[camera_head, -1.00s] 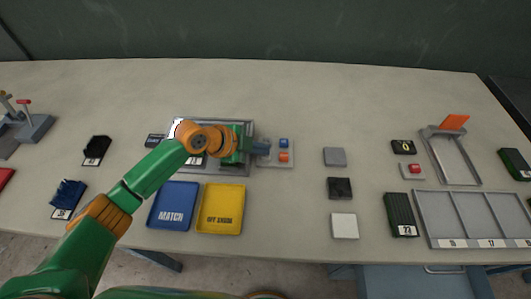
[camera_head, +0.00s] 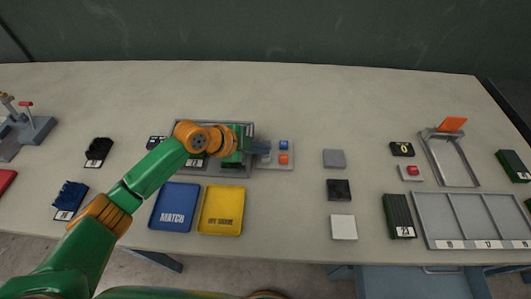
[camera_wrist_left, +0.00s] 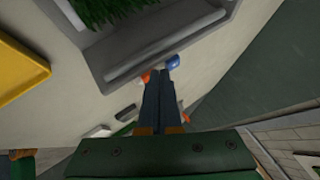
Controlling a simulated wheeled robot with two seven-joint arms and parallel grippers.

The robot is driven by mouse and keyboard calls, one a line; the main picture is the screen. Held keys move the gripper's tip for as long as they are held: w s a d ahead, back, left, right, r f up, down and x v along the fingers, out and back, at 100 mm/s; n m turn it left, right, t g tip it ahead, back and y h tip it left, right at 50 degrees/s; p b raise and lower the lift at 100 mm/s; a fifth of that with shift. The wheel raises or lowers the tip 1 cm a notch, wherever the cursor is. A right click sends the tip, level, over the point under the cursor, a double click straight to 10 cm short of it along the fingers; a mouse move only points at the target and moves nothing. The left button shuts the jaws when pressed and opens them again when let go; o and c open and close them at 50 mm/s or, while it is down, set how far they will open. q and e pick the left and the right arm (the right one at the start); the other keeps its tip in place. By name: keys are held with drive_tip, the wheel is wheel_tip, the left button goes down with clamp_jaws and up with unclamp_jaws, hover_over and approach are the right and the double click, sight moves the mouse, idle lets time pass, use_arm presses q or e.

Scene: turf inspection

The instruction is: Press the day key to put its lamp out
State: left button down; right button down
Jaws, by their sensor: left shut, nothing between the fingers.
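A small pale key panel (camera_head: 277,166) lies right of the grey turf tray. It bears a blue key (camera_head: 284,145) and an orange key (camera_head: 284,159). I cannot tell from any lettering which is the day key, nor whether a lamp is lit. My left gripper (camera_head: 264,149) is shut and empty, its fingertips over the left part of the panel. In the left wrist view the shut fingertips (camera_wrist_left: 161,72) lie between the orange key (camera_wrist_left: 146,76) and the blue key (camera_wrist_left: 173,61). They partly hide the panel, and contact cannot be judged. My right gripper is out of view.
The grey tray (camera_head: 213,172) with green turf is under my left forearm. The blue MATCH tray (camera_head: 174,206) and yellow tray (camera_head: 221,210) lie in front. Grey, black and white squares stand to the right, then a red button (camera_head: 412,170) and a sectioned tray (camera_head: 470,194). The table's back is clear.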

sight(262, 158)
use_arm(q)
wheel_tip(262, 158, up, 6)
drive_tip(key=p, duration=0.5)
